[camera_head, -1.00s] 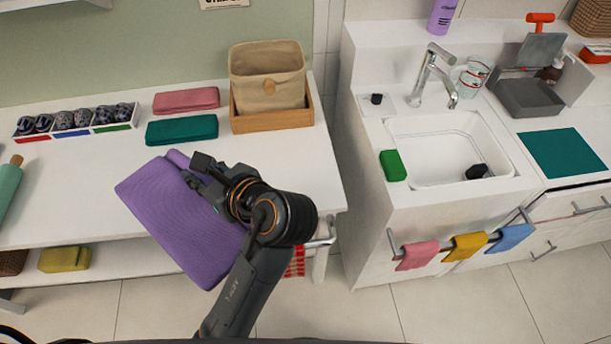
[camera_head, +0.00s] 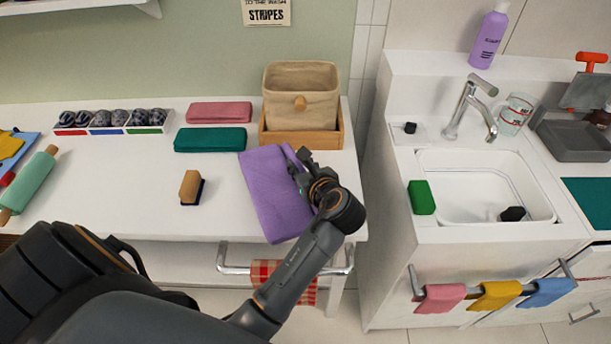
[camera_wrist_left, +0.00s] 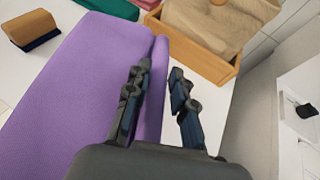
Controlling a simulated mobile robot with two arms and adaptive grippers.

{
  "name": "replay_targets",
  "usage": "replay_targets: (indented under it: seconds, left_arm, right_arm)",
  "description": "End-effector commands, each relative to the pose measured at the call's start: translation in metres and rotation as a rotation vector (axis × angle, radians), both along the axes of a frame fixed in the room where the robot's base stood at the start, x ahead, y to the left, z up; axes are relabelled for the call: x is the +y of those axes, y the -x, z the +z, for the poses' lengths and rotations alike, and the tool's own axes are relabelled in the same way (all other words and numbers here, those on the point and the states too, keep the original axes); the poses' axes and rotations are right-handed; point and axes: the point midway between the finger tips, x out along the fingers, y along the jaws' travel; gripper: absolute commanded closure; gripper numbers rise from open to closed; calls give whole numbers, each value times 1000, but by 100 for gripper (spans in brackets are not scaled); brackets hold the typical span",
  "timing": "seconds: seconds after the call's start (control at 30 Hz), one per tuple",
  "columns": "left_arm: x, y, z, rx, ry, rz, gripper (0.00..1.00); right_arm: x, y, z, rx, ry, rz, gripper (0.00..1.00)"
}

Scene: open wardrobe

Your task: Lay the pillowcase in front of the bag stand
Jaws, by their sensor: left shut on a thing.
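The purple pillowcase (camera_head: 270,205) lies folded at the table's right part, just in front of the bag stand, its near end at the front edge. The bag stand (camera_head: 305,140) is a wooden tray holding a beige fabric bag (camera_head: 300,90). My left gripper (camera_head: 301,166) is shut on the pillowcase's far right edge. In the left wrist view, the pillowcase (camera_wrist_left: 75,90) has a raised fold between the fingers of my left gripper (camera_wrist_left: 157,95), and the wooden stand (camera_wrist_left: 190,50) is just beyond. My right gripper is not in view.
Pink (camera_head: 219,112) and teal (camera_head: 210,139) folded cloths lie at the back, left of the stand. A wooden brush (camera_head: 190,187) lies left of the pillowcase. A rail with a checked towel (camera_head: 268,272) runs below the front edge. The sink (camera_head: 480,185) stands right, across a gap.

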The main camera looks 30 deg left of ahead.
Motion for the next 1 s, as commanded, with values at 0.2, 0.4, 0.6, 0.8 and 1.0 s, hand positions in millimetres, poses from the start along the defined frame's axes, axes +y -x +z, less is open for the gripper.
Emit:
replay_targets:
  seconds: [0.2,0.4,0.6,0.8,1.0]
  left_arm:
    - [8,-31,-40,3,-2,1,100]
    - [10,-42,-54,0,-2,1,100]
    - [11,-46,-81,4,-1,-1,100]
    - [11,-46,-89,0,0,-1,100]
    - [11,-46,-90,2,0,-2,100]
  right_arm:
    - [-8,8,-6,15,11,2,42]
    - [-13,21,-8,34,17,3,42]
    - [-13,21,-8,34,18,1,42]
    - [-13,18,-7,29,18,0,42]
    - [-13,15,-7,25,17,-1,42]
